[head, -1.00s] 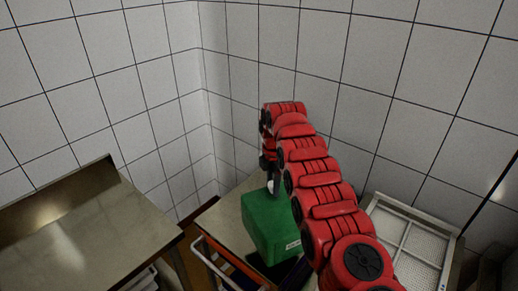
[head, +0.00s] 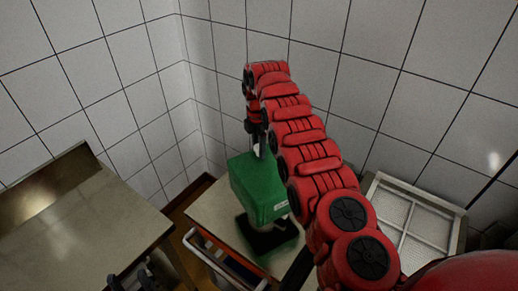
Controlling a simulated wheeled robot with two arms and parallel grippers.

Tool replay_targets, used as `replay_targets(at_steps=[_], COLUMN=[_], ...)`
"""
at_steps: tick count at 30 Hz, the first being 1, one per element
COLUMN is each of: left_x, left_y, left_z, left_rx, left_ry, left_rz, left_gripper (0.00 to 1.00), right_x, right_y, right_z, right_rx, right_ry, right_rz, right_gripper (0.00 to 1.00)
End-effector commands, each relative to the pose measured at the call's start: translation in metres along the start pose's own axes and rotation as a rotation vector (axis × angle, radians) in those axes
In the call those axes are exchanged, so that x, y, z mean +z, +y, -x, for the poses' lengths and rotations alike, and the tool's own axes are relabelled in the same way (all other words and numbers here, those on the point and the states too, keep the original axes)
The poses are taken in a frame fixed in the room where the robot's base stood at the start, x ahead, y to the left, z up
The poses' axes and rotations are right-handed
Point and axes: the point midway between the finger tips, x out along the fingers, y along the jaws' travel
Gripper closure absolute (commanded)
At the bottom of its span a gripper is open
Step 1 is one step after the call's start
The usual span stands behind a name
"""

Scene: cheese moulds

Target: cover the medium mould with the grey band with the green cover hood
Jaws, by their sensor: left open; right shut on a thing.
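The green cover hood (head: 258,190) is a box shape with a small white label on its lower right side. My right gripper (head: 260,150) is shut on the top of the hood, and its red arm reaches in from the lower right. My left gripper (head: 142,279) shows only partly as dark fingers at the bottom edge, open and away from the hood. I see no mould with a grey band.
The cart's pale top (head: 212,208) has free room left of the hood; its rail (head: 212,262) is at the front. A metal table (head: 85,225) with a raised back stands left. A white-framed grid tray (head: 415,222) is at the right. Tiled walls close the corner behind.

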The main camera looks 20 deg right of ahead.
Motion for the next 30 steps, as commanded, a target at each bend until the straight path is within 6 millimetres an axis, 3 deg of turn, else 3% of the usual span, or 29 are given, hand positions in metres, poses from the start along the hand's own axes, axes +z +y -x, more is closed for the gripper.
replay_targets(at_steps=[30], left_x=[0.009], left_y=[0.003], left_z=[0.056], left_rx=[0.000], left_ry=[0.000], left_rz=[0.000], left_gripper=[0.50], right_x=[0.001], right_y=[0.001], right_z=[-0.072], right_rx=[0.003], right_ry=[-0.001], right_rz=[-0.003], right_gripper=[1.00])
